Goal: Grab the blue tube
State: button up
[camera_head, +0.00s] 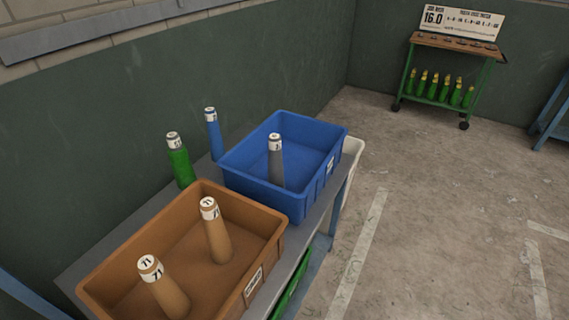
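The blue tube (215,137) stands upright near the back of the grey bench (119,235), close to the wall. It has a white label band at its top. It is behind the left corner of the blue bin (246,186) and to the right of a green tube (181,165). Its lower end is partly hidden behind the blue bin. My gripper is not in view.
A grey tube (276,163) stands in the blue bin. Two tan tubes (218,238) stand in the brown bin (122,258) in front. A white container (352,160) is beyond the bench. A green cart (456,70) stands far right. Open floor (430,200) lies right.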

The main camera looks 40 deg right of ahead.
aim_at(217, 148)
jog(key=i+l+u, duration=0.25)
jog(key=i+l, duration=0.2)
jog(key=l, duration=0.25)
jog(key=i+l+u, duration=0.3)
jog(key=l, duration=0.45)
jog(key=i, duration=0.1)
